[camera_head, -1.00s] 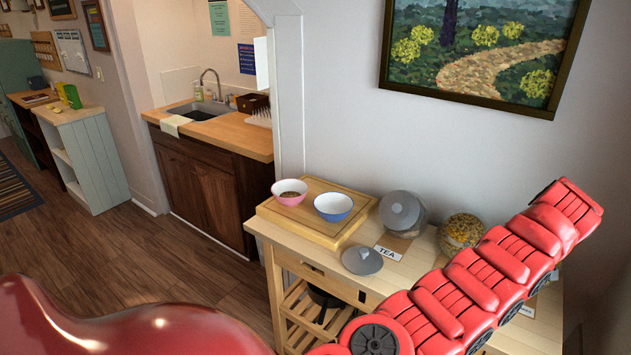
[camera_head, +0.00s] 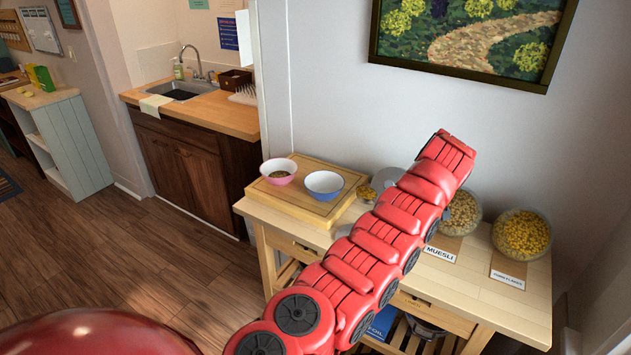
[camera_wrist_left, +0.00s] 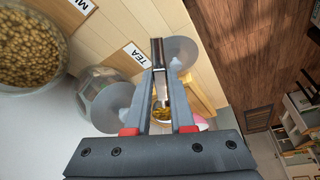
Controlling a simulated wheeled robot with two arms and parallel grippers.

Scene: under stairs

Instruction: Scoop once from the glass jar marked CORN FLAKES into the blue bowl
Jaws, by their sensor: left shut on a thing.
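The glass jar marked CORN FLAKES (camera_head: 522,234) stands open at the right of the wooden table, full of yellow flakes. The blue bowl (camera_head: 324,185) sits on a cutting board and looks empty. My left arm crosses the head view and hides its gripper. In the left wrist view my left gripper (camera_wrist_left: 158,75) is shut on the handle of a metal scoop (camera_wrist_left: 157,52). Yellow flakes show in the scoop; its loaded end appears in the head view (camera_head: 367,192), right of the blue bowl and apart from it. My right gripper is out of view.
A pink bowl (camera_head: 279,171) with brown contents shares the cutting board (camera_head: 290,198). The MUESLI jar (camera_head: 461,214) stands behind my arm. The lidded TEA jar (camera_wrist_left: 96,88) and a loose grey lid (camera_wrist_left: 182,50) show near the gripper.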

